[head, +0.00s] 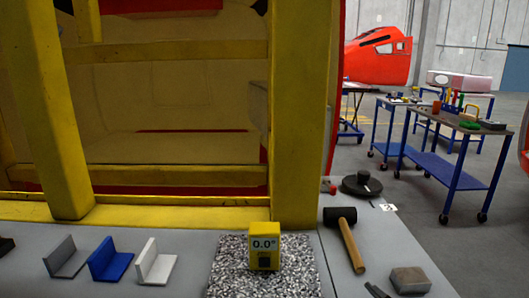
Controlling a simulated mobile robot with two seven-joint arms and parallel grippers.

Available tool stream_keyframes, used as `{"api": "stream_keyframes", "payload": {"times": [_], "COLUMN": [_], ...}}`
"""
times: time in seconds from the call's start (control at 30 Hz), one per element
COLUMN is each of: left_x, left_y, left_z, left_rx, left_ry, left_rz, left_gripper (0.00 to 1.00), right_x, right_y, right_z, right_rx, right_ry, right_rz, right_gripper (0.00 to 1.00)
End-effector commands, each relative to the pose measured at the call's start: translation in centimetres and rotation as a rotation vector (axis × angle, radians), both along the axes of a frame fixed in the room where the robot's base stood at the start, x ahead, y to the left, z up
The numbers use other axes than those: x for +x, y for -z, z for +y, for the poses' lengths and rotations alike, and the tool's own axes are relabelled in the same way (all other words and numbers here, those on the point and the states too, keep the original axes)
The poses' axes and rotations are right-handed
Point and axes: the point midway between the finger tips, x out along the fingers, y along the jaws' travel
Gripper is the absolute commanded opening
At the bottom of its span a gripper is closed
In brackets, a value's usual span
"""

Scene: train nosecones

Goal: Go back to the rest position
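Neither of my grippers shows in the head view, and no part of my arms can be made out. A yellow digital angle gauge (264,246) reading 0.0° stands on a speckled granite plate (228,272) at the bottom middle. Grey (66,257), blue (110,261) and white (156,262) L-shaped brackets stand in a row to its left. A mallet (345,236) with a black head and wooden handle lies to the right of the plate.
A yellow frame (298,120) rises behind the bench (200,240). A black round object (362,185) and a grey-brown block (410,280) sit on the right. Blue carts (455,128) and a red nosecone (378,58) stand farther back. Floor is clear between bench and carts.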

Motion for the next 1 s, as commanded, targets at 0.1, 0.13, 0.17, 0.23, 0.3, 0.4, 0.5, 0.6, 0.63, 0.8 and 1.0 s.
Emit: {"api": "stream_keyframes", "payload": {"times": [0.1, 0.13, 0.17, 0.23, 0.3, 0.4, 0.5, 0.6, 0.63, 0.8, 1.0], "left_x": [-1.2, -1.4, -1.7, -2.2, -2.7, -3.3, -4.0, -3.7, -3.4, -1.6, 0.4], "left_y": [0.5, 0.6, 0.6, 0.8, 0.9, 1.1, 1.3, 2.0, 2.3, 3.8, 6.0], "left_z": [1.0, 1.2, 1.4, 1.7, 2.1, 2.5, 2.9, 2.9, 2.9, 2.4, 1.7], "left_rx": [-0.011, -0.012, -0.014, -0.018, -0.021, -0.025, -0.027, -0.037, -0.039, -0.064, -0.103], "left_ry": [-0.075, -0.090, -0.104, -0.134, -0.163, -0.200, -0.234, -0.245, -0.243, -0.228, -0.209], "left_rz": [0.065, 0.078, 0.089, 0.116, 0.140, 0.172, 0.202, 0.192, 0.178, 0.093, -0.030], "left_gripper": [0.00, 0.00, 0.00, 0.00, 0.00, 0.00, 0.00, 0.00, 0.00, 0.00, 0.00], "right_x": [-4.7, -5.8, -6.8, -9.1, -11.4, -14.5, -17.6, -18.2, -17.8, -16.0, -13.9], "right_y": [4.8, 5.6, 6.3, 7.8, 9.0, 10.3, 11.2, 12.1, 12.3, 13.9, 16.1], "right_z": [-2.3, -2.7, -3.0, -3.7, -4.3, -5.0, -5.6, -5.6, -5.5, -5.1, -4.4], "right_rx": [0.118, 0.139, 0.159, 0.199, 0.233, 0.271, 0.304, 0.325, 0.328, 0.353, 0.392], "right_ry": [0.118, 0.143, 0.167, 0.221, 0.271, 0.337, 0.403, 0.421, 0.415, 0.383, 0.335], "right_rz": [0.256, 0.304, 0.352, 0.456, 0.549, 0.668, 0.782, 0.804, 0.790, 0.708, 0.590], "right_gripper": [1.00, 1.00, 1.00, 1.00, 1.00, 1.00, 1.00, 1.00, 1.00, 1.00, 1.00]}}
